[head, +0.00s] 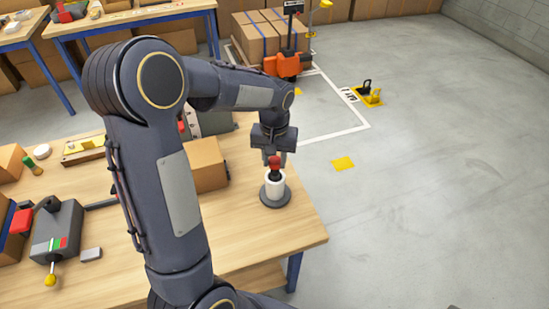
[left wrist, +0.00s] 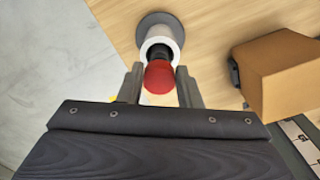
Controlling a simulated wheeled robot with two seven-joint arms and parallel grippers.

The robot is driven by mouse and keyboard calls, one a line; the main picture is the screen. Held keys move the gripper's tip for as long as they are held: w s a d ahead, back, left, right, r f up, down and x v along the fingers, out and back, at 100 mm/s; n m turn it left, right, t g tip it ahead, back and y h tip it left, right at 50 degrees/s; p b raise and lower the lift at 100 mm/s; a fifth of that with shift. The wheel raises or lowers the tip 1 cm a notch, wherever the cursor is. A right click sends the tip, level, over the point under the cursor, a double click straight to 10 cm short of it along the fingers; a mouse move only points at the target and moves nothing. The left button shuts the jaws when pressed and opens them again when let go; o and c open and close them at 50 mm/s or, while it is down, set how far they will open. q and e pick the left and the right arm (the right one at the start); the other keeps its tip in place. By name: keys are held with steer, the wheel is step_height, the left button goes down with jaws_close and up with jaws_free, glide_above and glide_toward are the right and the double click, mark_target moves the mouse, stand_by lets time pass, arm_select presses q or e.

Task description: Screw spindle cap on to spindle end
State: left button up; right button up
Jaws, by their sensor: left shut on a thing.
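My left gripper (head: 275,157) points down above the front right part of the workbench. It is shut on the red spindle cap (head: 274,162), which also shows between the two fingers in the left wrist view (left wrist: 158,77). Directly below is a white cylinder (head: 275,188) standing upright on a dark round base (head: 288,199). A black part (head: 274,176) shows between the red cap and the white cylinder. I cannot tell whether it belongs to the cap or is the spindle end, nor whether the cap is seated. My right gripper is out of view.
A cardboard box (head: 207,164) stands on the workbench (head: 245,240) left of the spindle. A grey device with a red part (head: 56,230) lies farther left. The bench edge runs close to the spindle's right side, with open floor beyond.

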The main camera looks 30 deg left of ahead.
mark_target(274, 163)
arm_select(q)
steer(key=shift+f+b, duration=1)
steer(key=shift+f, duration=0.45)
steer(key=o, duration=1.1)
step_height(274, 163, up, 7)
steer(key=shift+r, duration=0.45)
